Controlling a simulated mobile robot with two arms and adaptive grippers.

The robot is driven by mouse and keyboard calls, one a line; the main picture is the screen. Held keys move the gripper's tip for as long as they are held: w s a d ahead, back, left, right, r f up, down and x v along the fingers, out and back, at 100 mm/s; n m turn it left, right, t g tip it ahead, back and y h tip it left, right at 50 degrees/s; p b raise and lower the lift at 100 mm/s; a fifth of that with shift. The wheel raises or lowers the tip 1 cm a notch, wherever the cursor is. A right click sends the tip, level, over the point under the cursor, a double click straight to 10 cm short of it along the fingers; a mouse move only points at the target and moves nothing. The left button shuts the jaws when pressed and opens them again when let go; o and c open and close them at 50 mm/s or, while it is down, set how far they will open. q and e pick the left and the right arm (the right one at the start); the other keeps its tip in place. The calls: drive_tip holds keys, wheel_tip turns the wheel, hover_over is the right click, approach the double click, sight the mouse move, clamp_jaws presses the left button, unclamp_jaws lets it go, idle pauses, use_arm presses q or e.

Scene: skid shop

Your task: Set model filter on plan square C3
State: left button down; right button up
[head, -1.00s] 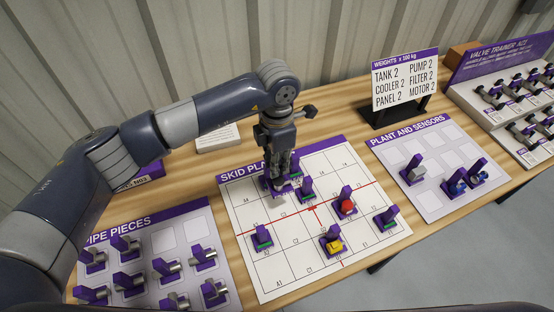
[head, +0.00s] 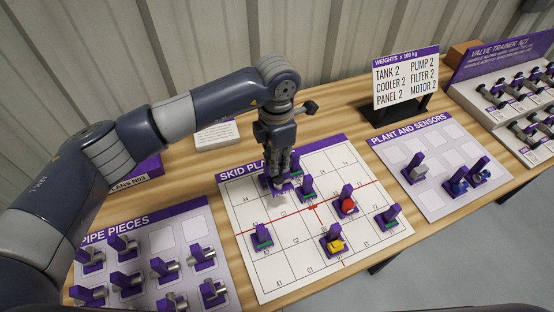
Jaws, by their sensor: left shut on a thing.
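My left gripper (head: 284,178) points down over the far left part of the white skid plan (head: 250,204) in the head view. It is shut on a purple model piece (head: 270,184), mostly hidden by the fingers. I cannot tell from its visible part whether this is the filter, or whether it touches the board. The C3 label (head: 283,213) shows just in front of the gripper. My right gripper is not in view.
The pipe pieces board (head: 192,232) lies left, the plant and sensors board (head: 433,201) right. The weights sign (head: 405,80) stands behind.

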sight(277, 180)
use_arm(q)
drive_tip(key=shift+f+b, duration=2.55)
drive_tip(key=shift+f, duration=0.15)
drive_tip(key=shift+f, duration=0.15)
drive_tip(key=shift+f+b, duration=1.7)
drive_tip(key=shift+b, duration=0.2)
drive_tip(key=shift+b, duration=0.3)
